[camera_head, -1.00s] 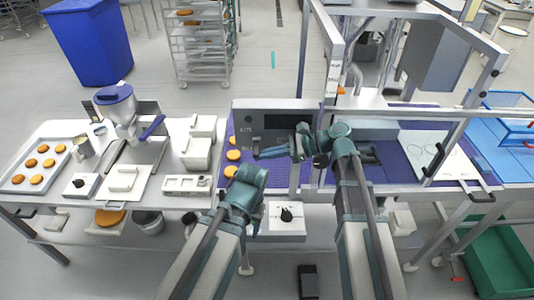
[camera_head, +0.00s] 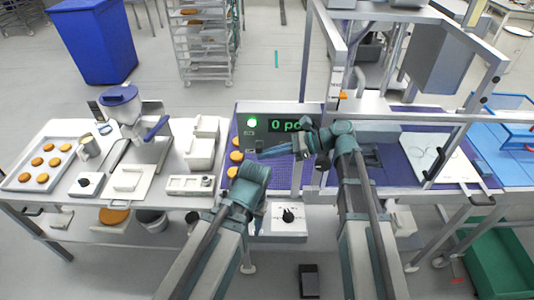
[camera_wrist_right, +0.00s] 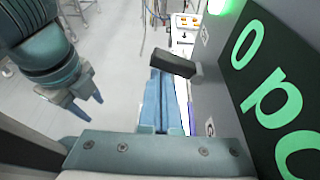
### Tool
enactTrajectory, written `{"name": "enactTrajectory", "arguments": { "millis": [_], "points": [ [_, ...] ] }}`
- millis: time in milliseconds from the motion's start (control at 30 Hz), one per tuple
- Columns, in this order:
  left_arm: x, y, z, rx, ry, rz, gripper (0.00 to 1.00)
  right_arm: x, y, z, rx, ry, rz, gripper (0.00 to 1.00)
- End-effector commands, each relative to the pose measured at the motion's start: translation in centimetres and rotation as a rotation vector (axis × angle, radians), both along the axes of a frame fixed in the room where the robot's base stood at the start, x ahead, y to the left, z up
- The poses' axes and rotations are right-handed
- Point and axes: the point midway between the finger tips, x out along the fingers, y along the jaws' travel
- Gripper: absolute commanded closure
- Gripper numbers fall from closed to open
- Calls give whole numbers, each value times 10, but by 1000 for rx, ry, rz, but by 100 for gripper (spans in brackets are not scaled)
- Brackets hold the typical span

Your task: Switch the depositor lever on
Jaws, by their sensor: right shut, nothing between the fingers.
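The grey panel (camera_head: 285,110) stands behind the purple belt. Its display (camera_head: 286,125) reads a green "0 pc", and a green lamp (camera_head: 252,122) is lit beside it. A dark lever (camera_wrist_right: 173,63) sticks out from the panel in the right wrist view. My right gripper (camera_head: 262,154) is shut and empty in front of the panel; its blue fingers (camera_wrist_right: 158,100) lie just below the lever in the wrist view. I cannot tell whether they touch it. My left gripper (camera_head: 259,222) hangs low before the belt, its fingertips (camera_wrist_right: 86,104) apart and empty.
A depositor-like machine with a blue hopper (camera_head: 119,97) stands on the left table, near a tray (camera_head: 62,180) of orange rounds. A box with a black knob (camera_head: 288,222) sits below the belt. Metal frame posts (camera_head: 304,60) rise to the right of the panel.

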Motion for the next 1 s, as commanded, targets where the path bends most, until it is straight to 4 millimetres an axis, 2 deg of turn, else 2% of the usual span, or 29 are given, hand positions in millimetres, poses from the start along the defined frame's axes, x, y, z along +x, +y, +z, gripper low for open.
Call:
{"name": "enactTrajectory", "arguments": {
  "millis": [367, 733, 867, 1000],
  "points": [
    [0, 0, 16, 0, 0, 0, 50, 0, 0, 17, 5, -1, 0, 100],
    [0, 0, 18, 0, 0, 1, 50, 2, -2, 19, 6, -4, -4, 100],
    [0, 0, 24, 0, 1, 0, 50, 4, -15, 25, 4, -3, -10, 100],
    [0, 0, 36, 0, 1, -1, 50, 7, -42, 35, -2, -4, -13, 100]
  ]
}}
